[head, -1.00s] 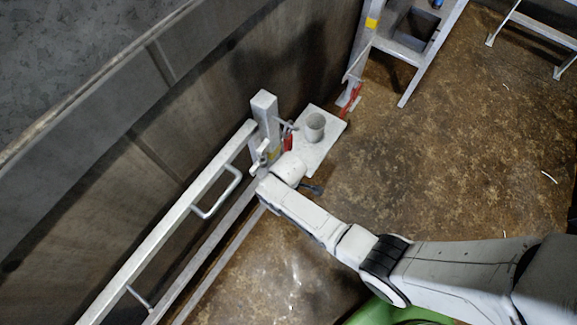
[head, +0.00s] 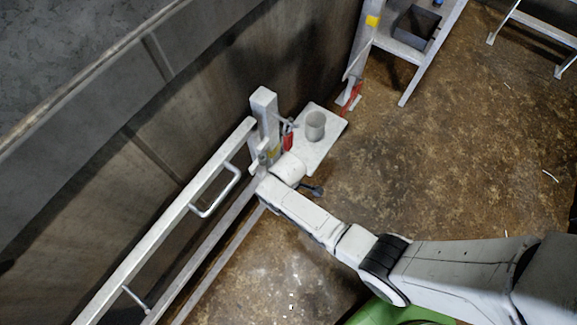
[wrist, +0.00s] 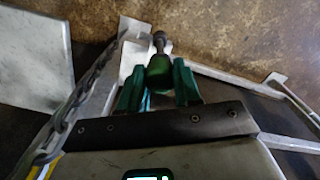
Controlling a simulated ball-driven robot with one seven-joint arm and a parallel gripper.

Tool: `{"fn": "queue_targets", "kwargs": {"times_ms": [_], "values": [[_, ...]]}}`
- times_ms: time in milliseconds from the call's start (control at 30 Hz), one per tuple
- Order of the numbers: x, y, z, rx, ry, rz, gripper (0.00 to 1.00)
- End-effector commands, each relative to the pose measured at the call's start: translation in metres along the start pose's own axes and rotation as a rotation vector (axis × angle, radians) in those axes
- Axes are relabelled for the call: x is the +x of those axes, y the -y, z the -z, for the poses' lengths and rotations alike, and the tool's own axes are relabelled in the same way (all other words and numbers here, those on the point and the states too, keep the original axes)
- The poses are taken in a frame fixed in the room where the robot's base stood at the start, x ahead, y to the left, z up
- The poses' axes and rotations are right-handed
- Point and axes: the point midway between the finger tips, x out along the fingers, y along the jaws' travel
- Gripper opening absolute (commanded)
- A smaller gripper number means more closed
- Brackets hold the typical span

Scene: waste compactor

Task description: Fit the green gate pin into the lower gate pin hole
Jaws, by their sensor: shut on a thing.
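In the wrist view my gripper (wrist: 158,66) is shut on the green gate pin (wrist: 158,75), with one green finger on each side of its handle. The pin's grey metal end (wrist: 159,42) points away from my gripper towards a pale metal gate part (wrist: 133,58). I cannot tell whether the pin's tip is in a hole. In the head view the gate post (head: 264,110) stands upright at the end of the gate rail (head: 165,234). My wrist is low beside the post and hides the fingers and the pin. The lower gate pin hole cannot be made out.
A chain (wrist: 83,90) hangs left of my gripper in the wrist view. A white plate (head: 328,130) with a grey cup (head: 315,125) is right of the post. A dark wall (head: 205,110) runs behind the gate. Brown floor (head: 450,150) is open at right.

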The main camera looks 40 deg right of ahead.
Motion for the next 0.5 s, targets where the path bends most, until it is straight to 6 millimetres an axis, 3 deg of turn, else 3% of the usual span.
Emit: {"fn": "queue_targets", "kwargs": {"times_ms": [500], "values": [[0.01, -0.0002, 0.0003, 0.0, -0.001, -0.001, 0.04]]}}
